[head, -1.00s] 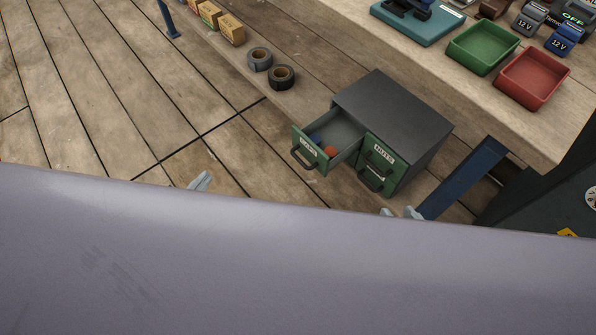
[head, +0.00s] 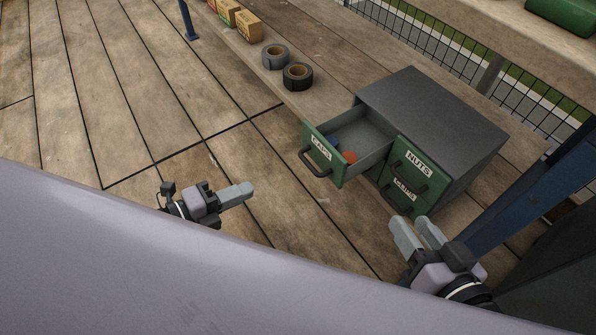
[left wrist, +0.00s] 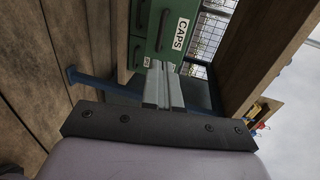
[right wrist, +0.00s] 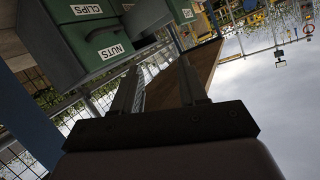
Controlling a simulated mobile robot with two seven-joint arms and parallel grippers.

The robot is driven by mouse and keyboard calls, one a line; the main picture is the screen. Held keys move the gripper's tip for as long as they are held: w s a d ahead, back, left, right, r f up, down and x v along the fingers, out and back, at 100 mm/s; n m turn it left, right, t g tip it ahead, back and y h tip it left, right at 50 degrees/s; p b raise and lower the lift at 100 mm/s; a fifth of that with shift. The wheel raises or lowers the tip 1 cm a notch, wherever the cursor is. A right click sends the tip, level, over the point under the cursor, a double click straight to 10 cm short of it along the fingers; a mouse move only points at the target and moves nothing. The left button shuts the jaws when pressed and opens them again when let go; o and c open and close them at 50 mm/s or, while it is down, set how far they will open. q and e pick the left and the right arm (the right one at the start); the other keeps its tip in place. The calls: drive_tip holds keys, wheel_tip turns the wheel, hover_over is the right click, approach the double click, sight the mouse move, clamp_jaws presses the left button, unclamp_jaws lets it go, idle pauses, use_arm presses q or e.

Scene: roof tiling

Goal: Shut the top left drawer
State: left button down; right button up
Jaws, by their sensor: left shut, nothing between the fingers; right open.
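A small cabinet (head: 430,105) with a dark grey top and green drawer fronts stands on the low shelf. Its top left drawer (head: 322,151), labelled CAPS, is pulled out, with blue and red-orange pieces inside. Its front also shows in the left wrist view (left wrist: 178,30). The NUTS drawer (head: 416,164) is shut; it shows in the right wrist view (right wrist: 104,45) too. My left gripper (head: 250,190) is shut and empty, apart from the CAPS drawer, to its lower left. My right gripper (head: 415,225) is open and empty, just in front of the cabinet's lower right drawers.
Two tape rolls (head: 298,76) and several small boxes (head: 249,25) sit on the shelf left of the cabinet. A blue post (head: 520,190) stands right of it. The workbench (head: 470,25) is above at the back. The wooden floor in front is clear.

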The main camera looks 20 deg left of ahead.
use_arm(q)
drive_tip(key=b+x, duration=0.1)
drive_tip(key=x, duration=1.2)
drive_tip(key=shift+w+d+b, duration=0.15)
drive_tip(key=shift+w+b, duration=0.05)
drive_tip(key=shift+b, duration=0.15)
use_arm(e)
drive_tip(key=shift+s+d+n+t+h, duration=0.15)
drive_tip(key=shift+d+n+t+h, duration=0.15)
drive_tip(key=shift+d, duration=0.3)
drive_tip(key=shift+f, duration=0.1)
